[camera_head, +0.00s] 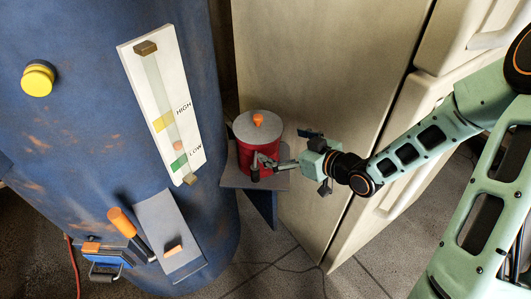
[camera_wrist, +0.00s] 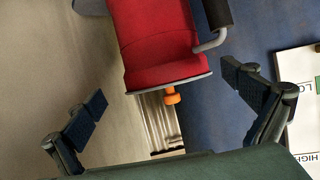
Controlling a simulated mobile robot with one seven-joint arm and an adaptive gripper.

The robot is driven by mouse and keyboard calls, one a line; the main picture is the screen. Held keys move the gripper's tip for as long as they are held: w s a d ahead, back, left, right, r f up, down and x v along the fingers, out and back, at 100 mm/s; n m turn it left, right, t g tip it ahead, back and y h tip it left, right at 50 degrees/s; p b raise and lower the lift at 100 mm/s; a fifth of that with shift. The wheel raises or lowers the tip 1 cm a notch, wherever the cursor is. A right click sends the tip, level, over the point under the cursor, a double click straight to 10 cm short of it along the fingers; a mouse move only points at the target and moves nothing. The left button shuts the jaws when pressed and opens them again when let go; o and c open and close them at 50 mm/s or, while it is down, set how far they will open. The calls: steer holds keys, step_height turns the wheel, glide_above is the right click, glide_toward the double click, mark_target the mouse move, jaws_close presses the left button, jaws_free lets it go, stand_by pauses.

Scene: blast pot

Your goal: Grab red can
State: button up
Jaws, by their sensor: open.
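The red can (camera_head: 245,136) stands upright on a small grey shelf (camera_head: 236,178) beside the blue tank. It has a grey lid (camera_head: 250,124) with an orange knob (camera_head: 258,119). My gripper (camera_head: 268,163) is at the can's right front side, its fingers pointing at it. In the wrist view the red can (camera_wrist: 155,40) appears turned, lid and knob (camera_wrist: 171,97) downward, with a dark-gripped handle (camera_wrist: 217,18) at its right. My open fingers (camera_wrist: 165,86) show on either side, apart from the can. Any contact is hard to tell in the head view.
The blue tank (camera_head: 90,110) carries a HIGH/LOW gauge (camera_head: 160,110), a yellow button (camera_head: 38,79) and a grey plate with an orange-handled lever (camera_head: 122,222). A beige cabinet (camera_head: 310,60) stands close behind the can. Open floor (camera_head: 350,280) lies in front.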

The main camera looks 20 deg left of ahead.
steer(key=b+x, duration=0.2)
steer(key=x, duration=0.8)
steer(key=shift+a, duration=0.35)
steer(key=c, duration=1.7)
steer(key=shift+w+r, duration=0.1)
steer(key=shift+r, duration=0.1)
steer(key=shift+c, duration=0.5)
steer(key=shift+r, duration=0.1)
